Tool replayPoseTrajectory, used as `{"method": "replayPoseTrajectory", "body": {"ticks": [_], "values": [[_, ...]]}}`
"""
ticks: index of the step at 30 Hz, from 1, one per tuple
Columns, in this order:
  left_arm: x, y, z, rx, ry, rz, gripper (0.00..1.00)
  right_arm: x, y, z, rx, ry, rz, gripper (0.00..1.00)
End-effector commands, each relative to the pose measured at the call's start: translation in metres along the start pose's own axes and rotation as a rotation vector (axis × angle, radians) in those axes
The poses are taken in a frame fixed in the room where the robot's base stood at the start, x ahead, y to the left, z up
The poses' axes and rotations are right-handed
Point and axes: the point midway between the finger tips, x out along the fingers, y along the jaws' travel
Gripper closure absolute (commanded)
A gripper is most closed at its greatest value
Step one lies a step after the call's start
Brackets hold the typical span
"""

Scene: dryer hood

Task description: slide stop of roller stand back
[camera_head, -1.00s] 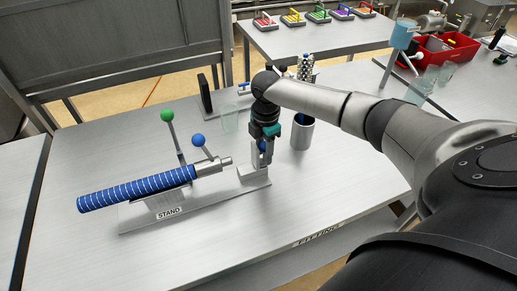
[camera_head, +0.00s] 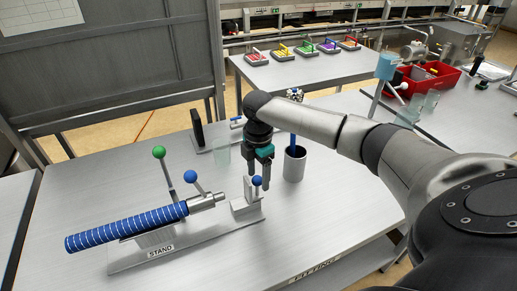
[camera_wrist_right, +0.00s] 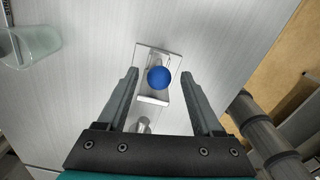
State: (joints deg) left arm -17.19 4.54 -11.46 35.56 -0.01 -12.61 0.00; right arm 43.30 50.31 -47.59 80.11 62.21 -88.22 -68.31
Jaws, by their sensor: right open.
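The roller stand (camera_head: 195,244) is a grey plate labelled STAND on the table. A blue roller with white stripes (camera_head: 125,228) lies on it, its bare metal shaft end pointing right. The stop (camera_head: 243,207) is a small grey block at the plate's right end, a small gap from the shaft tip. It carries a blue ball knob (camera_head: 257,181). My right gripper (camera_head: 259,172) is open just above the knob. In the right wrist view the knob (camera_wrist_right: 159,77) sits between the spread fingers (camera_wrist_right: 159,74), touching neither. My left gripper is out of view.
Two levers, green-knobbed (camera_head: 159,153) and blue-knobbed (camera_head: 190,177), rise behind the roller. The table front right is clear.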

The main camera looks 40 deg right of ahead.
Motion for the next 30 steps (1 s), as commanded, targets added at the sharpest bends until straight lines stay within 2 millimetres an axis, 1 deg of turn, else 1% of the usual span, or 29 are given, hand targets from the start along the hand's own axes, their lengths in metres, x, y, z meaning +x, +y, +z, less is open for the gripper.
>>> {"method": "replayPoseTrajectory", "body": {"ticks": [1, 6, 9, 12, 15, 18, 30], "values": [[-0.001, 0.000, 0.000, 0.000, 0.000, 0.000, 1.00, -0.016, 0.001, 0.001, 0.000, -0.001, 0.007, 0.33], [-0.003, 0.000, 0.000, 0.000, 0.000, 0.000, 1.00, -0.057, 0.001, 0.001, 0.001, -0.001, 0.006, 0.33], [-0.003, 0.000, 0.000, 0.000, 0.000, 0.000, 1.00, -0.077, 0.001, 0.000, 0.000, -0.001, 0.004, 0.33], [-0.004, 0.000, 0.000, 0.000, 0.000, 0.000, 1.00, -0.093, 0.001, 0.000, 0.000, -0.001, 0.004, 0.33], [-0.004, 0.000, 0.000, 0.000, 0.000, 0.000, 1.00, -0.104, 0.001, 0.000, 0.001, -0.002, 0.003, 0.33], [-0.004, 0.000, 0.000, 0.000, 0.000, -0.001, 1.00, -0.109, 0.000, 0.001, 0.001, -0.002, 0.000, 0.33], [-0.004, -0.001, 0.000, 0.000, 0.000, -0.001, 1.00, -0.111, 0.000, 0.000, 0.001, -0.002, 0.000, 0.33]]}}
